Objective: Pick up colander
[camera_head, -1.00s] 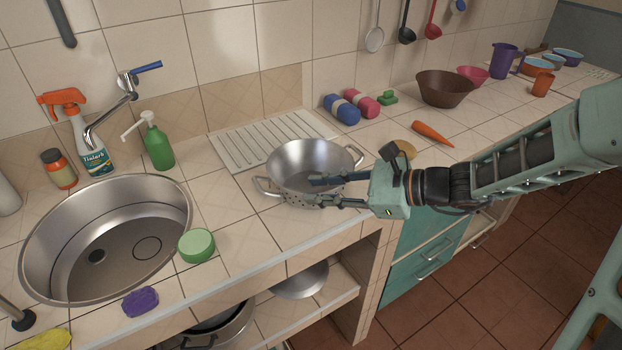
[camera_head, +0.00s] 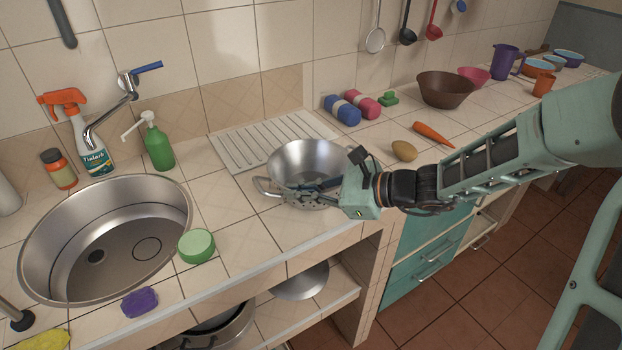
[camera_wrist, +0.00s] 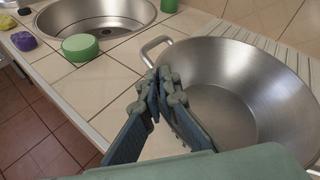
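The metal colander (camera_head: 301,157) stands upright on the tiled counter, by the ribbed drainboard. In the wrist view the colander (camera_wrist: 255,70) fills the right side, with one loop handle showing at its upper left. My gripper (camera_head: 287,190) is low at the colander's near side. In the wrist view my gripper (camera_wrist: 159,82) has its fingertips close together with the colander's wall between them, one finger inside the bowl and one outside. It looks shut on the rim; the exact contact is partly hidden by the fingers. The far right handle is mostly hidden behind my wrist.
The sink (camera_head: 105,240) and a green round container (camera_head: 196,246) are to the left. The drainboard (camera_head: 262,140) lies behind. A potato-like item (camera_head: 404,150) and a carrot (camera_head: 432,134) lie to the right. The counter's front edge is close to the colander.

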